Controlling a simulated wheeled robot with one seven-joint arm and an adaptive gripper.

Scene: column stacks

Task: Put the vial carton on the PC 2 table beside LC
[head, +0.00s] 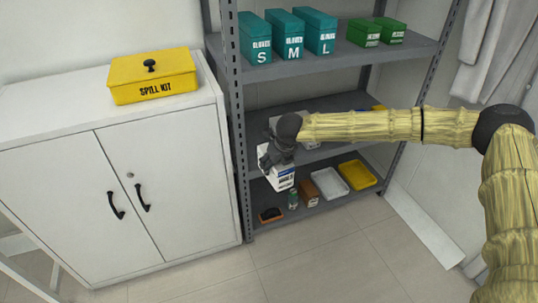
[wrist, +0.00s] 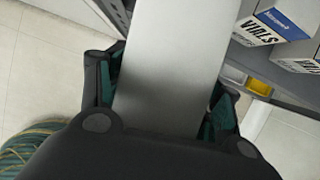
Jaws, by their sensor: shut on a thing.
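My gripper (head: 274,157) is in front of the grey shelf rack in the head view, shut on a white and blue vial carton (head: 281,179). The carton hangs below the fingers, in front of the lower shelves. In the wrist view my gripper (wrist: 163,95) has one dark finger on each side of the carton's plain grey-white face (wrist: 170,50). Most of the carton's print is hidden there. No PC 2 table or LC can be made out in either view.
More vial cartons (wrist: 272,27) stand on the rack's middle shelf. Trays (head: 329,183) and small items fill the bottom shelf; teal boxes (head: 284,36) stand on top. A white cabinet (head: 70,170) with a yellow spill kit (head: 152,76) is left. Floor (head: 320,255) in front is clear.

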